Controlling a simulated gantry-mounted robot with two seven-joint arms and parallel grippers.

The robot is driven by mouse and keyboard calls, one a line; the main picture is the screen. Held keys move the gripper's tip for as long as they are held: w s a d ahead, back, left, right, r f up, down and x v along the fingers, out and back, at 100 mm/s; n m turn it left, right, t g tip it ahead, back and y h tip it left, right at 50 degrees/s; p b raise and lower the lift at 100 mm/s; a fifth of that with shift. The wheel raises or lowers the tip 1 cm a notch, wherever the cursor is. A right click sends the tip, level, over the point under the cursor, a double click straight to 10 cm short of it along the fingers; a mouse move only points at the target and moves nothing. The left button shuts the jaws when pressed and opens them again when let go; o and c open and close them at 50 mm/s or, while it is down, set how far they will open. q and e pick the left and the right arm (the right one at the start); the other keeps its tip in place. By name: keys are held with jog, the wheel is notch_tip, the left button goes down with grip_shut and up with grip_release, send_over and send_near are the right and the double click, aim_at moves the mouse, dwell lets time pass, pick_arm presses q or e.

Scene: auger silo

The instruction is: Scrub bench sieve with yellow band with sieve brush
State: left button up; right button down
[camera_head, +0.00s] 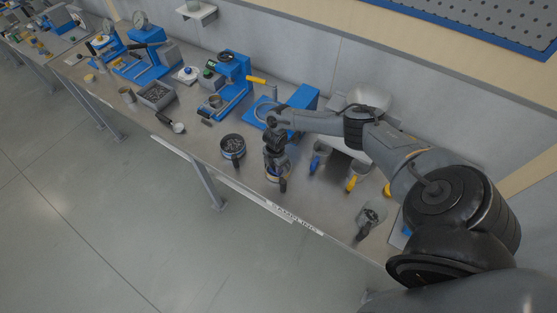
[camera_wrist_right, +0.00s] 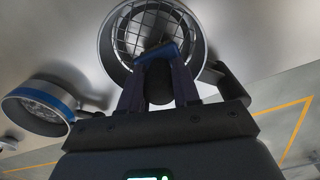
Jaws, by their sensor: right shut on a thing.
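The bench sieve with the yellow band (camera_head: 268,178) stands on the bench top, its dark handle (camera_head: 283,185) toward the front edge. In the right wrist view its round metal rim and wire mesh (camera_wrist_right: 135,30) show at the top. My right gripper (camera_head: 275,158) is over this sieve, pointing down. It is shut on the sieve brush (camera_wrist_right: 160,52), whose blue part shows between and beyond the fingertips, over the mesh inside the rim. Whether the bristles touch the mesh I cannot tell. My left gripper is not in view.
A second sieve with a blue band (camera_wrist_right: 45,105) stands beside it, also in the head view (camera_head: 233,144). Yellow- and blue-handled scoops (camera_head: 354,182) and a clear container (camera_head: 371,214) lie to the right. Blue apparatus (camera_head: 236,75) stands behind left. The bench front edge is close.

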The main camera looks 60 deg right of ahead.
jog(key=shift+a, duration=0.4)
jog(key=shift+d, duration=0.1)
jog(key=shift+d+f+b, duration=0.1)
jog(key=shift+d+b, duration=0.2)
jog(key=shift+d, duration=0.15)
jog(key=shift+d+f+b, duration=0.1)
jog(key=shift+d+b, duration=0.55)
jog(key=shift+d, duration=0.45)
jog(key=shift+s+d, duration=0.1)
jog(key=shift+d, duration=0.3)
